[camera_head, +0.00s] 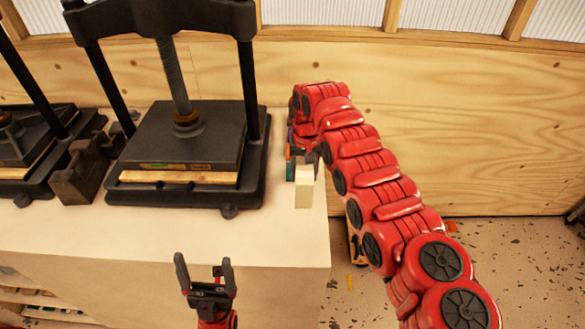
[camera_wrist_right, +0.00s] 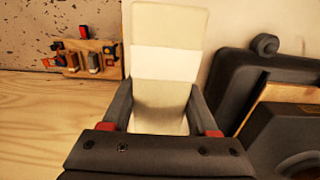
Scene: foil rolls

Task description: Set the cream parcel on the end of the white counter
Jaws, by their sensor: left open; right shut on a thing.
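The cream parcel (camera_head: 304,186) is a small upright block with a paler band, at the right end of the white counter (camera_head: 290,240) in the head view. My right gripper (camera_head: 304,160) is shut on it; the red right arm reaches in from the right. In the right wrist view the parcel (camera_wrist_right: 165,60) stands between the two fingers of the gripper (camera_wrist_right: 163,105). I cannot tell whether the parcel's base touches the counter. My left gripper (camera_head: 205,272) is open and empty, in front of the counter's front edge.
A black press (camera_head: 190,130) stands on the counter just left of the parcel. A dark metal block (camera_head: 82,172) and a second press (camera_head: 30,150) are further left. A plywood wall (camera_head: 460,130) rises behind.

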